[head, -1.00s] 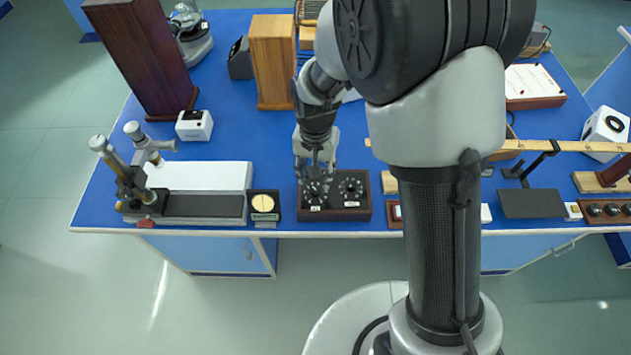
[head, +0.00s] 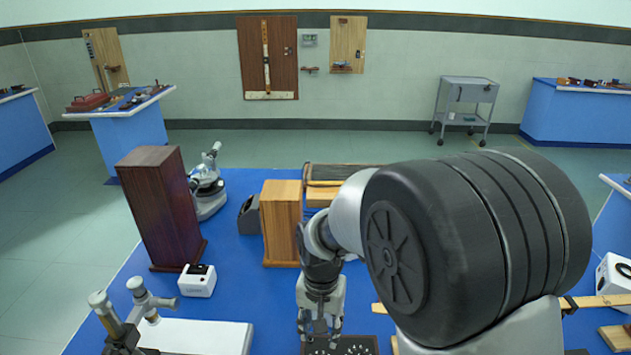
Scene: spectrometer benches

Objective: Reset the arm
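My gripper (head: 320,328) points down over the front part of the blue bench, at the bottom of the head view. Just below it is a black dial box (head: 350,346), cut off by the lower edge of the picture. I cannot tell whether the gripper touches the box. The fingers are small and dark here, and whether they are open or shut does not show clearly. My large arm joint covers much of the right side of the bench.
On the blue bench (head: 240,300) stand a tall dark wooden box (head: 160,210), a lighter wooden block (head: 281,222), a white instrument (head: 197,281) and a microscope-like device (head: 207,185). A brass-and-grey instrument (head: 125,320) is at lower left. A grey trolley (head: 467,103) stands at the back wall.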

